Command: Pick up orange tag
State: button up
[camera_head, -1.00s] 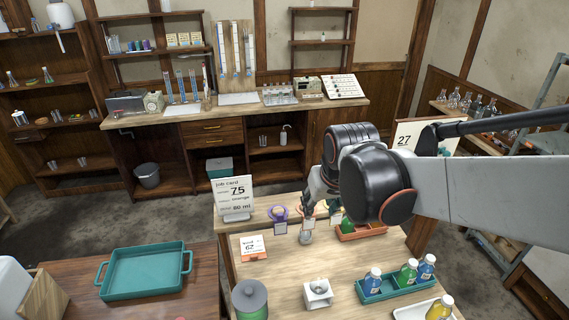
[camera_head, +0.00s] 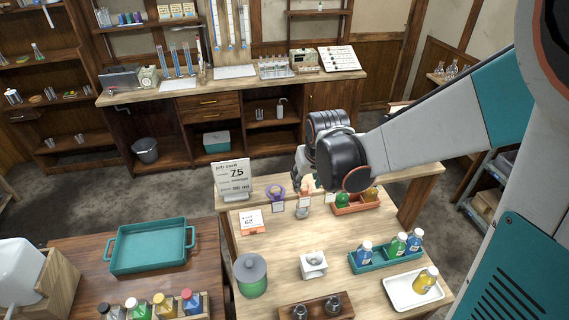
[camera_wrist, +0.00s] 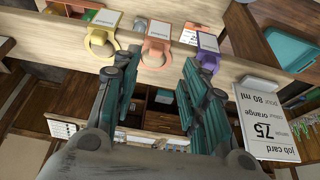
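The orange tag (camera_wrist: 156,47), a ring with a white label, is at the wooden shelf edge in the wrist view, between a yellow tag (camera_wrist: 100,42) and a purple tag (camera_wrist: 207,54). My gripper (camera_wrist: 156,66) is open, its two fingers apart on either side of the orange ring's line, with nothing between the pads. In the head view my gripper (camera_head: 302,186) hangs over the tag row and partly hides the orange tag (camera_head: 308,186). The purple tag (camera_head: 276,192) is just left of it. Whether the fingers touch the ring cannot be told.
An orange tray of bottles (camera_head: 357,205) is to the right. A teal bottle rack (camera_head: 385,257) and a white holder (camera_head: 313,265) stand nearer.

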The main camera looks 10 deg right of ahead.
aim_at(305, 189)
jog(key=shift+d+p+x, duration=0.15)
jog(key=shift+x, duration=1.45)
jog(key=shift+d+p+x, duration=0.15)
jog(key=shift+x, duration=1.45)
jog(key=shift+w, duration=0.1)
jog(key=c, duration=0.8)
